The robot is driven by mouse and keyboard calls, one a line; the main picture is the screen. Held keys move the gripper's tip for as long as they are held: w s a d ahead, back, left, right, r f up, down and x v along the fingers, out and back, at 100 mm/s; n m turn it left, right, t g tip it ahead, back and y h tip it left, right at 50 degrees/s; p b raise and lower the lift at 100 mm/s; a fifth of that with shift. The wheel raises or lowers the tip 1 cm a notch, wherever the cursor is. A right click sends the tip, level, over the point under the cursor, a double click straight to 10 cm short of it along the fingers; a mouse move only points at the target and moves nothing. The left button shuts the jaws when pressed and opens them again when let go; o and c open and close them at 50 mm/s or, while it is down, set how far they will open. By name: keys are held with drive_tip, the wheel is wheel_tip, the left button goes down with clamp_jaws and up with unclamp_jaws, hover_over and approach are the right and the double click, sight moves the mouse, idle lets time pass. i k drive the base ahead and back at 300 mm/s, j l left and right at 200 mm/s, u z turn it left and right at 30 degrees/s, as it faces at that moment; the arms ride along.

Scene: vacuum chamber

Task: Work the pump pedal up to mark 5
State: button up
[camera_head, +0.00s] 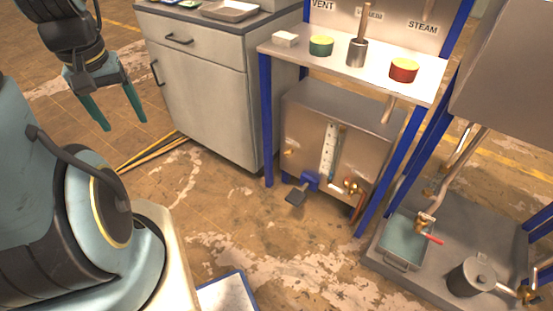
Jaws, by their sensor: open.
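The pump pedal (295,196) is a dark flat plate low on the floor, at the front left of the steel chamber box under the blue-legged stand. A blue pump body (311,181) sits just behind it. A white upright gauge with marks (328,149) is on the front of the steel box (347,121); its level and numbers are too small to read. My gripper (124,126) is at the upper left, open and empty, pointing down. It is well to the left of the pedal and above it, touching nothing.
A grey cabinet (203,97) stands between my gripper and the stand. A low grey platform (452,252) with a basin and pot is at right. Floor before the pedal is clear.

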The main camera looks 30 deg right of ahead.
sight(296, 196)
drive_tip(key=z, duration=1.35)
